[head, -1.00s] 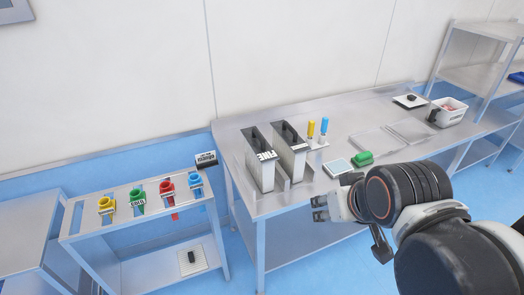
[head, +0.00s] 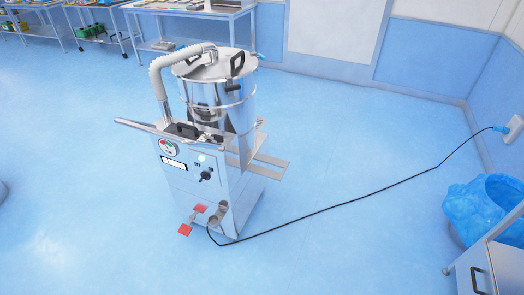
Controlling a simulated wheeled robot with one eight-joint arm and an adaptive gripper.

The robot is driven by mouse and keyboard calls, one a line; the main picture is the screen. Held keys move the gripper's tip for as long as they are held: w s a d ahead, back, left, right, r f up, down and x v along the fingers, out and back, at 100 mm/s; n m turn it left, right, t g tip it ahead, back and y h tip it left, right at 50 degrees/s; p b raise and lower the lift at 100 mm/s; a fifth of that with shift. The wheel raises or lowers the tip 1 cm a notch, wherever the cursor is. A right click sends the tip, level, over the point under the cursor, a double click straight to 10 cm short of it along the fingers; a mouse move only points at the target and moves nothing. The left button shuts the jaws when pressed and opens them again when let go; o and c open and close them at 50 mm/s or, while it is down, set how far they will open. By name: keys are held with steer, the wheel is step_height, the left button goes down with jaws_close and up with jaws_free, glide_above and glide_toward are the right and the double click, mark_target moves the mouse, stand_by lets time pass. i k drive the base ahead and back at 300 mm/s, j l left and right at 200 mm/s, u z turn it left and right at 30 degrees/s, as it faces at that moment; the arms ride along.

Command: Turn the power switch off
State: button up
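A metal filling machine (head: 225,155) with a round steel hopper (head: 215,75) stands on the blue floor in the head view. Its front panel carries a black rotary switch (head: 206,176) below a small pale round light (head: 201,158). The switch's markings are too small to read. To the left of it is a round control with red and green parts (head: 168,147), above a white label with black print (head: 174,163). I cannot tell which of these is the power switch. My gripper is not in view.
A black cable (head: 330,207) runs across the floor from the machine to a blue plug (head: 500,129) at a wall socket on the right. Red pedals (head: 185,230) sit low in front. A blue-lined bin (head: 480,205) stands at right.

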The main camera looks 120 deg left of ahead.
mark_target(205, 176)
steer(key=u, duration=2.2)
